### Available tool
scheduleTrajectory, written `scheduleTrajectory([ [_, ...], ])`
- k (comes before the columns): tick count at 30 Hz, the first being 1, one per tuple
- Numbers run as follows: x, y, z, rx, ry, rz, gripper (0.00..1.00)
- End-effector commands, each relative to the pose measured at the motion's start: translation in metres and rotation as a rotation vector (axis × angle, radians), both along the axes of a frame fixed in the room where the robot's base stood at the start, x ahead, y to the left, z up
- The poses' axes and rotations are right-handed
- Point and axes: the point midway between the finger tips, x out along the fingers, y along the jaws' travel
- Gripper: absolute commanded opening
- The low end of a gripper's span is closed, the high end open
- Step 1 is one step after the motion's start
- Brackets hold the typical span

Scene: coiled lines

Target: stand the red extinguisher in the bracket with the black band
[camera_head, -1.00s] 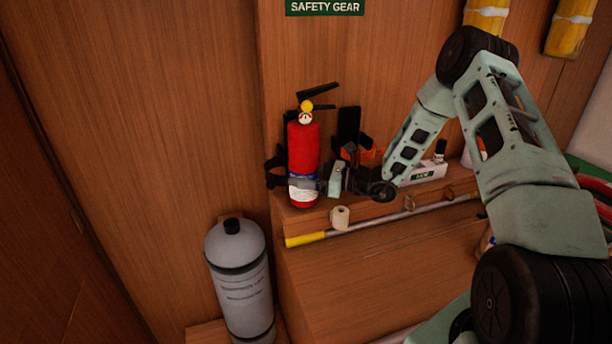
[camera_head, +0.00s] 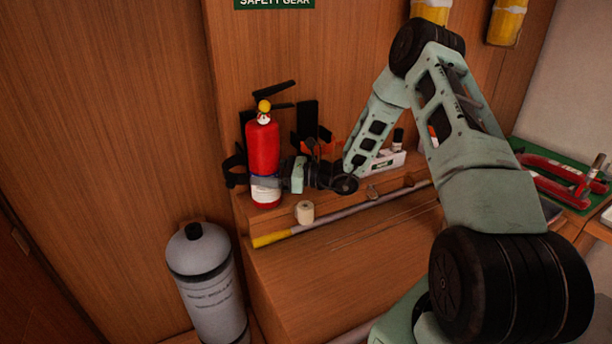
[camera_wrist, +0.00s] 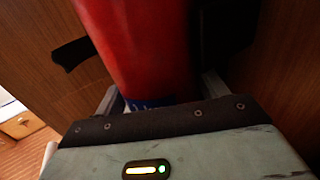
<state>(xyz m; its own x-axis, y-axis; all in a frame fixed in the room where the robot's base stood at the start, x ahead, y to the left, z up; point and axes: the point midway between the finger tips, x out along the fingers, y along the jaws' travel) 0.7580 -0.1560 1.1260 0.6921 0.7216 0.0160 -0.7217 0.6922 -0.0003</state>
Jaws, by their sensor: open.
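The red extinguisher (camera_head: 263,148) stands upright on the wooden ledge, with a yellow gauge part and black handle on top. Black bracket arms (camera_head: 236,170) show at its left side, and a black plate is partly hidden behind it. I cannot tell whether its base is fully seated. My gripper (camera_head: 268,183) is open at its lower body, reaching in from the right. In the wrist view the red cylinder (camera_wrist: 140,50) lies between my two fingers (camera_wrist: 160,95), with a black bracket piece (camera_wrist: 72,53) to the left.
A second black bracket (camera_head: 306,122) with orange parts stands just right. A tape roll (camera_head: 305,212) and a yellow-ended pole (camera_head: 270,240) lie in front. A grey cylinder (camera_head: 208,280) stands lower left. A white box (camera_head: 385,161) sits right on the ledge.

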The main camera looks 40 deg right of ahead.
Motion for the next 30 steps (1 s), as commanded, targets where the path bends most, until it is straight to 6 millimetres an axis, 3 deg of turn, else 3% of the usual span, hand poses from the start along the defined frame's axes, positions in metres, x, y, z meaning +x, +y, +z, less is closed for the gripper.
scheduleTrajectory([
  [1, -0.004, -0.02, -0.011, -0.011, 0.015, -0.034, 0.92],
  [3, -0.016, -0.033, -0.011, -0.013, 0.014, -0.037, 0.97],
  [15, -0.088, -0.093, -0.005, -0.008, 0.002, -0.022, 0.97],
  [21, -0.112, -0.114, -0.002, -0.003, -0.001, -0.017, 0.97],
  [30, -0.123, -0.122, 0.0, -0.001, -0.001, -0.011, 0.97],
])
